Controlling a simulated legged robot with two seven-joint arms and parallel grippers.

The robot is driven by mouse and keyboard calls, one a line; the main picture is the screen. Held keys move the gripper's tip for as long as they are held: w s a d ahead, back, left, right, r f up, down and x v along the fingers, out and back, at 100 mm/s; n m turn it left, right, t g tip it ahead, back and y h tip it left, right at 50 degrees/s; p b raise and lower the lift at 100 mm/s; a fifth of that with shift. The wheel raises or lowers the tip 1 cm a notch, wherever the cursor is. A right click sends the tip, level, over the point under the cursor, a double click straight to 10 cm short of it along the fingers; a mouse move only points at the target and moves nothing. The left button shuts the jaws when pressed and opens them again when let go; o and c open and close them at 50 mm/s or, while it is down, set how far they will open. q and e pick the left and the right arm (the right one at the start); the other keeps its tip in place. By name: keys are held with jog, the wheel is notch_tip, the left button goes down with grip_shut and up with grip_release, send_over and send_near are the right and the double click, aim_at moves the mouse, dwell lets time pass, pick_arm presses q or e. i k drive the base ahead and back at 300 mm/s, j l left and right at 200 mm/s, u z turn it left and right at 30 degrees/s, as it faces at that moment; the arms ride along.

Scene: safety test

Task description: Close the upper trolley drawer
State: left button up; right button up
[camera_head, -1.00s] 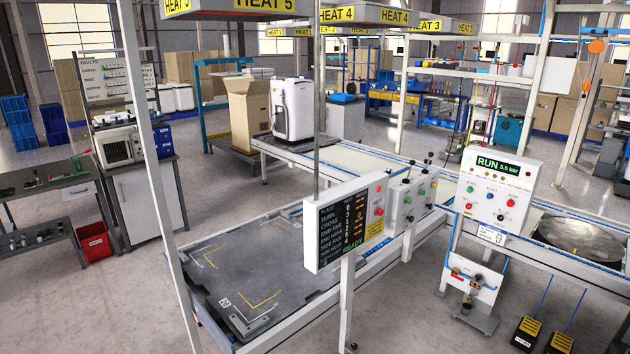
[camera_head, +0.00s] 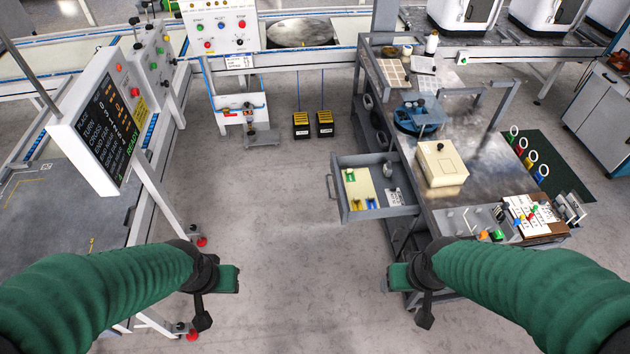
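The upper trolley drawer (camera_head: 378,214) is grey and stands pulled out to the left from the trolley (camera_head: 470,185), just below its top. Its bar handle (camera_head: 331,187) is on the left end. Inside lie a pale yellow sheet, small blue and yellow items, a small grey object and a white label card. My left gripper (camera_head: 228,279) is over the floor, left of and nearer than the drawer, apart from it. My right gripper (camera_head: 399,277) is in front of the trolley's near left corner, nearer than the drawer. Neither visibly holds anything; their finger openings are unclear.
A cream box (camera_head: 442,165) and a blue fixture (camera_head: 419,115) stand on the trolley top. A control panel on a post (camera_head: 103,125) rises at left. Two yellow-black pedals (camera_head: 313,124) stand on the floor beyond. The floor left of the drawer is clear.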

aim_at(368, 168)
jog(key=i+j+z, duration=0.4)
jog(key=i, duration=0.25)
jog(key=i+j+z, duration=0.4)
jog(key=j, duration=0.35)
jog(key=i+l+u, duration=0.4)
jog(key=i, duration=0.2)
